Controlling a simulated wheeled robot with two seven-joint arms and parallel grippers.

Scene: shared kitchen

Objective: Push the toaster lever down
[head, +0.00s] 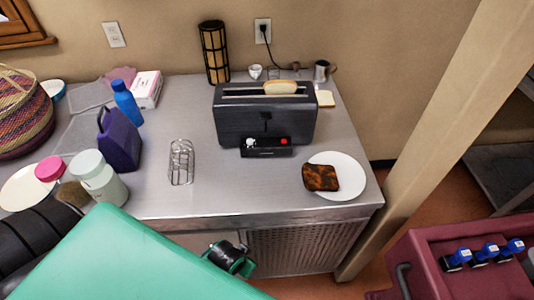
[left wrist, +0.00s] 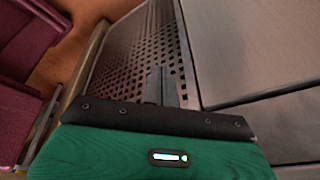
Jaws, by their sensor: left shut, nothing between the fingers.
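The black toaster (head: 230,125) stands at the back of the steel counter, with a bread slice (head: 285,88) sticking out of its top slot. Its dark lever (head: 266,120) appears to be on the front face, above a small panel with a white knob and a red button; its exact height is hard to tell. My left gripper (head: 240,247) is low at the counter's front edge, well apart from the toaster. In the left wrist view the left gripper (left wrist: 160,72) is shut and empty, before a perforated cabinet panel. My right gripper is not in view.
A white plate (head: 347,187) with dark toast (head: 320,177) is right of the toaster. A wire rack (head: 181,163), purple jug (head: 119,141), blue bottle (head: 126,104) and jars (head: 97,178) stand left. A maroon cart (head: 440,252) is at lower right. The counter before the toaster is clear.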

